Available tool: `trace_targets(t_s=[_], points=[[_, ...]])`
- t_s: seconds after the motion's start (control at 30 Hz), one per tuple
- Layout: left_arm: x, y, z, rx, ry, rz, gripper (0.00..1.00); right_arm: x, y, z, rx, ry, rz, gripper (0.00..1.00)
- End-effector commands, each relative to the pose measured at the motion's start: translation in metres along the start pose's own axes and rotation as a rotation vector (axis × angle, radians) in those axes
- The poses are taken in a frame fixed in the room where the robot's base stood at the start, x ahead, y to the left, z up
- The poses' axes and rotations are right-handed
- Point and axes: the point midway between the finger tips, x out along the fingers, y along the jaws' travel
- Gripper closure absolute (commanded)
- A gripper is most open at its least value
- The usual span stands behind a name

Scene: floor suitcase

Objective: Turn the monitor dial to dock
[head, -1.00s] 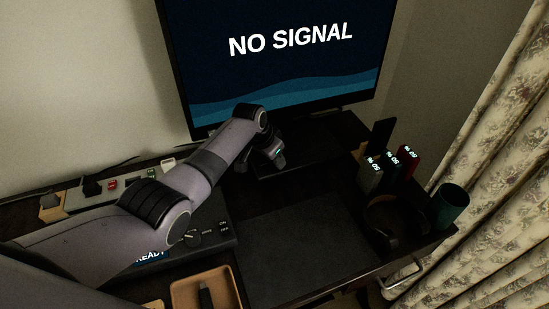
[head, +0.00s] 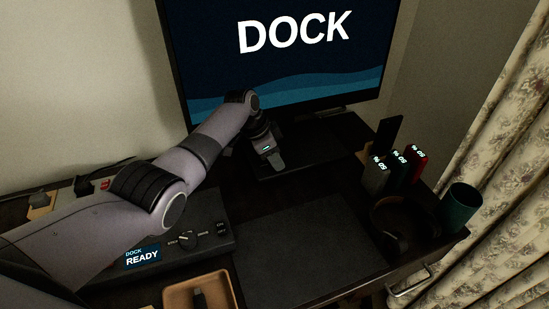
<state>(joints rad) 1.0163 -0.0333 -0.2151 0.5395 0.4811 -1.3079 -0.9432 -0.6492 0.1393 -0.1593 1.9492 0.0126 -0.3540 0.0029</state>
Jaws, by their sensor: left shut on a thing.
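The monitor (head: 290,85) stands at the back and its screen reads DOCK. My left gripper (head: 273,160) is low in front of the monitor, at its dark stand area, pointing down. It is shut on the monitor dial, which the fingers and the dim light hide. The dock box (head: 212,241) on the desk shows a small display (head: 142,257) reading DOCK READY. A knob (head: 187,238) with a light pointer sits on this box, clear of my gripper. My right gripper is not in view.
A dark mat (head: 305,250) lies at front centre. A tan tray (head: 233,290) is at the front edge. At right stand several power banks (head: 377,178) showing percentages, dark headphones (head: 388,228) and a green cup (head: 460,206). A curtain (head: 510,170) hangs beyond.

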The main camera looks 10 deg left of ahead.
Motion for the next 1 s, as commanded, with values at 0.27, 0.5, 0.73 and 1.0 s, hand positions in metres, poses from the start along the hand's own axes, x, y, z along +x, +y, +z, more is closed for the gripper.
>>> trace_targets(t_s=[0.27,0.5,0.73,1.0], points=[[0.0,0.0,0.0,0.004,-0.002,0.0,0.97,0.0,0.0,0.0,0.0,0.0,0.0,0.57],[0.0,0.0,0.0,0.002,-0.002,0.0,0.41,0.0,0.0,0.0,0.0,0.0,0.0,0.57],[-0.003,0.0,0.0,0.001,-0.001,0.0,0.41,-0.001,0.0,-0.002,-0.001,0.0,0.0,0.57],[-0.03,0.0,0.0,0.002,0.0,-0.002,0.41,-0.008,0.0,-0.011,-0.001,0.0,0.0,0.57]])
